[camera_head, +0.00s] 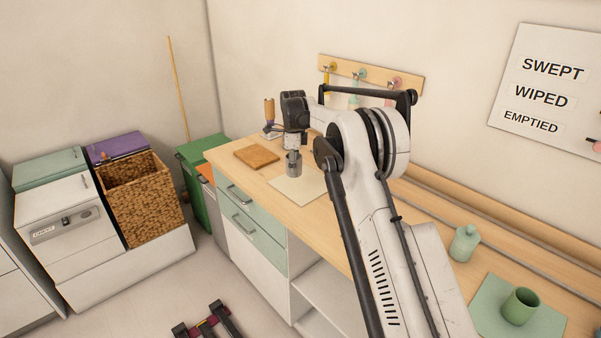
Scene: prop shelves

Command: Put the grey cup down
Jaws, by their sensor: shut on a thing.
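The grey cup (294,166) is at the end of my arm, over the wooden counter. My gripper (293,151) points down and is shut on the cup from above. The cup looks upright, over or on a pale square mat (301,186) near the counter's front edge. I cannot tell whether its base touches the mat. My arm hides the right part of the mat and the counter behind it.
A brown board (257,157) lies left of the mat. A green cup (521,306) stands on a green mat (487,312) at the right, near a green lidded jar (464,244). A hook rail (370,75) is on the wall behind.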

